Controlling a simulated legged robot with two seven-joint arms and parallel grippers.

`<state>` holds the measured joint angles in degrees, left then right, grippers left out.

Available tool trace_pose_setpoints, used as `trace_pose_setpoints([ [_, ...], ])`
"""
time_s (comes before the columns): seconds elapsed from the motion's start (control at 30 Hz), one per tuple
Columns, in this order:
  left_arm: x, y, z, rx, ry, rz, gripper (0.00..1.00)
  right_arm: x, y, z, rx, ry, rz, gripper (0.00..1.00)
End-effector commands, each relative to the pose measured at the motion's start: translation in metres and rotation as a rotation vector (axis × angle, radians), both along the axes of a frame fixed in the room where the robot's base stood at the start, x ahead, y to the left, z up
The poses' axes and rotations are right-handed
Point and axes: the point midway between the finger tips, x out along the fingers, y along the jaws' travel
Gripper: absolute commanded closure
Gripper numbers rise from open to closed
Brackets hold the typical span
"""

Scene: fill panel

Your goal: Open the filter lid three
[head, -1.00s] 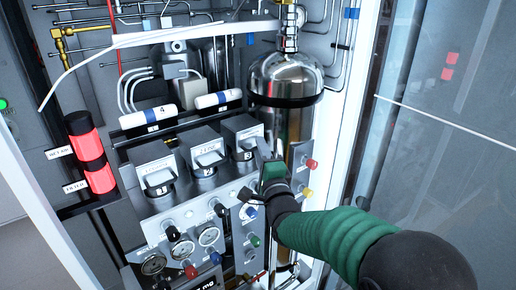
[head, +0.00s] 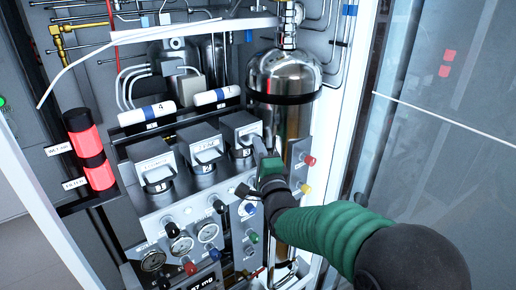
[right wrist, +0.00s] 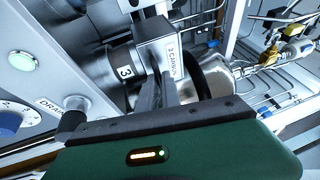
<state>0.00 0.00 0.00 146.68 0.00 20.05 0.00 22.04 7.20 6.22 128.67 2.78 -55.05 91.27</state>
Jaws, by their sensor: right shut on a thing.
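Filter lid three (head: 241,128) is the grey block at the right end of a row of three filter housings. Below it shows the black round body marked 3 (head: 241,152). My right gripper (head: 260,147) is at the right side of this lid, shut on it. In the right wrist view the lid (right wrist: 172,50) shows as a light grey block with a label, beside the dark cylinder marked 3 (right wrist: 122,72). The dark fingers (right wrist: 160,92) meet the lid's lower part there; the exact contact is partly hidden. The left gripper is not in view.
Two more filter lids, the middle one (head: 202,143) and the left one (head: 153,161), stand to the left. A shiny steel cylinder (head: 285,75) stands close behind my right gripper. Gauges (head: 207,232) and coloured knobs are below. A glass door (head: 450,110) is at the right.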

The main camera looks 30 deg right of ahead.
Motion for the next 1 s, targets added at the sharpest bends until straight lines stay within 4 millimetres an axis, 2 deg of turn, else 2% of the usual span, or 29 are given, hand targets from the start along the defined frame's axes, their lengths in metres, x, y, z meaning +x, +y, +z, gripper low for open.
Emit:
trace_pose_setpoints([
  [0.67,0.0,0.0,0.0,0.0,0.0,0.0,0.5,0.0,-0.001,-0.004,0.004,0.01,-0.002,1.0],
  [1.0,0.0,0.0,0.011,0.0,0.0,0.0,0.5,0.0,-0.001,0.003,0.001,0.038,-0.002,1.0],
])
